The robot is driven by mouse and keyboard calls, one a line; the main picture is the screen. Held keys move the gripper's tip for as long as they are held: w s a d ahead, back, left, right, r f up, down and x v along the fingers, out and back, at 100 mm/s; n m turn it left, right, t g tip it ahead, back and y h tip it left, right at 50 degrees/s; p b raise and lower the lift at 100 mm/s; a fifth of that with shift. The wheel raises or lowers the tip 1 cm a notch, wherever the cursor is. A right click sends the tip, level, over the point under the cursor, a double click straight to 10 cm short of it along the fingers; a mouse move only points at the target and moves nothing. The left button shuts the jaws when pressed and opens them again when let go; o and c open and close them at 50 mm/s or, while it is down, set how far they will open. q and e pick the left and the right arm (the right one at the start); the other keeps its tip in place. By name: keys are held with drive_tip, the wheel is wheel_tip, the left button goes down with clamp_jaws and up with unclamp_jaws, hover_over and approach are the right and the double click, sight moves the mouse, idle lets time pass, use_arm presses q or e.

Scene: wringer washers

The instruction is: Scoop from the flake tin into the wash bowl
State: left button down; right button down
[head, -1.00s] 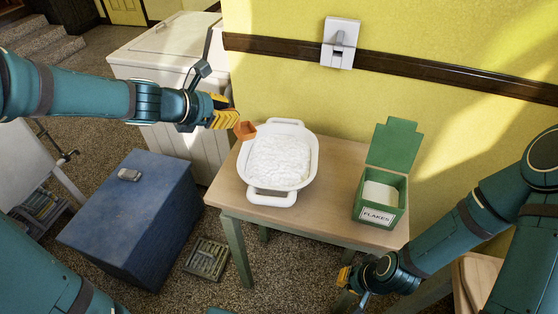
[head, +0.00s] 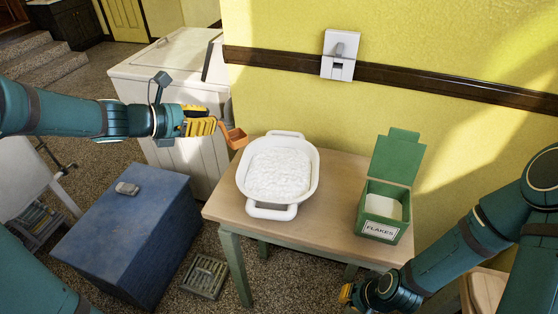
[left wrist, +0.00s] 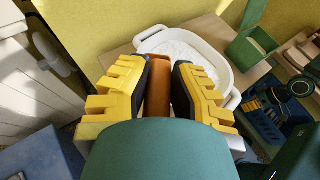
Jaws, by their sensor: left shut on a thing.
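My left gripper (head: 214,127) is shut on an orange-brown scoop (head: 236,138) and holds it in the air just left of the wash bowl. In the left wrist view the scoop's handle (left wrist: 158,90) sits between the yellow fingers (left wrist: 158,85). The scoop's inside cannot be made out clearly. The white wash bowl (head: 254,212), with two handles, stands on the table and is full of white foamy stuff. The green flake tin (head: 381,229), labelled FLAKES, stands open to the right with white flakes inside. My right gripper (head: 346,294) is low at the table's front right, its fingers mostly hidden.
The wooden table (head: 325,215) is clear between bowl and tin. A blue chest (head: 130,235) with a small grey object (head: 127,188) stands left. A white washer (head: 180,80) stands behind. A switch box (head: 340,55) is on the wall.

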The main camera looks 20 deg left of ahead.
use_arm(q)
drive_tip(key=shift+s+a+r+p, duration=0.1)
drive_tip(key=shift+a+r+p, duration=0.7)
drive_tip(key=shift+a, duration=0.15)
drive_tip(key=shift+s+a+r+p, duration=0.1)
drive_tip(key=shift+a+r+p, duration=0.65)
drive_tip(key=shift+a, duration=0.2)
